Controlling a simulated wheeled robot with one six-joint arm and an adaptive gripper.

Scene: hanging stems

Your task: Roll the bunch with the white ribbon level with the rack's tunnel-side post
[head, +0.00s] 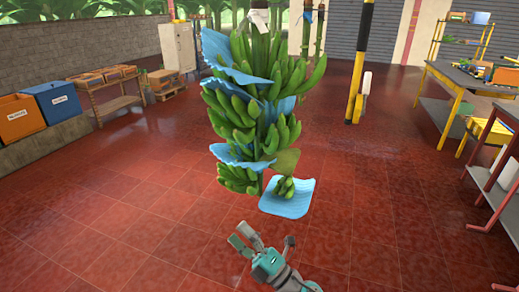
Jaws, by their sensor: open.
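The banana bunch (243,105) hangs in the middle of the head view, large and green, with blue sheets (233,60) between its hands. A white ribbon (258,19) is tied on its stem near the top edge. A curved blue sheet (287,198) hangs at its lower right. My gripper (264,243) is open and empty, below the bunch and apart from it in the picture. What the stem hangs from is out of view. Several racks show, and I cannot tell which is the task's rack or which post is tunnel-side.
Other stems (307,28) hang behind. A yellow-and-black post (361,60) stands behind to the right. Orange (20,117) and blue bins (54,99) and a low rack (112,100) are left. A workbench (470,82) and red-framed table (490,180) are right. Open tiled floor lies between.

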